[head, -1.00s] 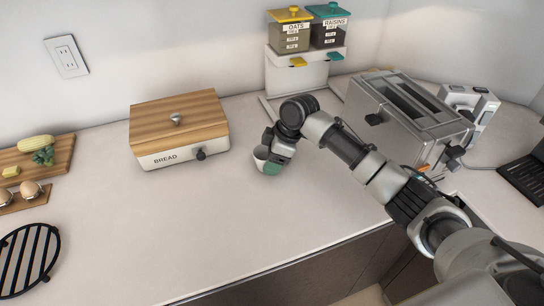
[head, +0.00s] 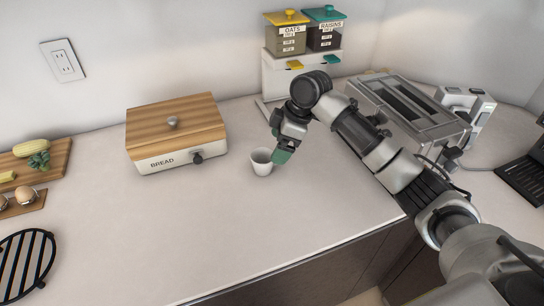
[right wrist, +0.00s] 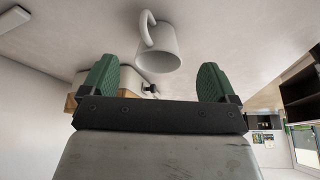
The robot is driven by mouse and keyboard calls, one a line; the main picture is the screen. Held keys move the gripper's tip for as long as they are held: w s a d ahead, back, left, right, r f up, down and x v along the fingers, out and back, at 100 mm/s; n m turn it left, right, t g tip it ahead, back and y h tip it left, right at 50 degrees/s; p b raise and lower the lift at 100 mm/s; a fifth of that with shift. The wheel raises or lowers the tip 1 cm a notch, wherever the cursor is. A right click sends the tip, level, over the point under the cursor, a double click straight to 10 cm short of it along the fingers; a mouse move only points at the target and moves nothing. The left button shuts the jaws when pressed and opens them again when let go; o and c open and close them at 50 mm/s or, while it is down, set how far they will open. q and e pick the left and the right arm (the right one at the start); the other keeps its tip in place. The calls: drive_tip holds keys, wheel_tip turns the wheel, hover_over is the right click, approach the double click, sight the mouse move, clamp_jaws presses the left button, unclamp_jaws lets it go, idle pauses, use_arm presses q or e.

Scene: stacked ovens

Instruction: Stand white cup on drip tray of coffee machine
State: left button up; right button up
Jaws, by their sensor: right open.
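The white cup (head: 262,162) stands upright on the counter, to the right of the bread box. My right gripper (head: 281,153) is just to the right of the cup, with a green finger overlapping its edge in the head view. In the right wrist view, the cup (right wrist: 160,50) shows ahead between the open green fingers of my right gripper (right wrist: 160,80), its handle toward the left finger. It appears ahead of the fingers, and nothing is gripped. I cannot identify the coffee machine or its drip tray with certainty. My left gripper is not in view.
The bread box (head: 178,135) stands left of the cup. A cereal dispenser (head: 300,70) stands behind my arm, and a metal toaster (head: 410,112) to the right. A black slotted item (head: 526,178) lies far right.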

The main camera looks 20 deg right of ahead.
sight(265, 157)
drive_tip(key=shift+o, duration=0.3)
drive_tip(key=v, duration=0.4)
drive_tip(key=shift+d+r, duration=0.15)
drive_tip(key=shift+r, duration=0.25)
drive_tip(key=f+y, duration=0.1)
drive_tip(key=a+f+t+y, duration=0.1)
drive_tip(key=f, duration=0.1)
drive_tip(key=a+f+y+p, duration=0.1)
drive_tip(key=y, duration=0.1)
drive_tip(key=shift+w+a+f, duration=0.1)
drive_tip(key=shift+w+f, duration=0.2)
drive_tip(key=shift+f, duration=0.1)
drive_tip(key=x, duration=0.1)
drive_tip(key=p+x, duration=0.1)
drive_tip(key=x, duration=0.3)
drive_tip(key=shift+d+f+p, duration=0.25)
drive_tip(key=shift+f+p, duration=0.05)
drive_tip(key=shift+w+a+f+t, duration=0.2)
drive_tip(key=shift+a+f+t, duration=0.05)
drive_tip(key=shift+f+t, duration=0.05)
drive_tip(key=c, duration=1.1)
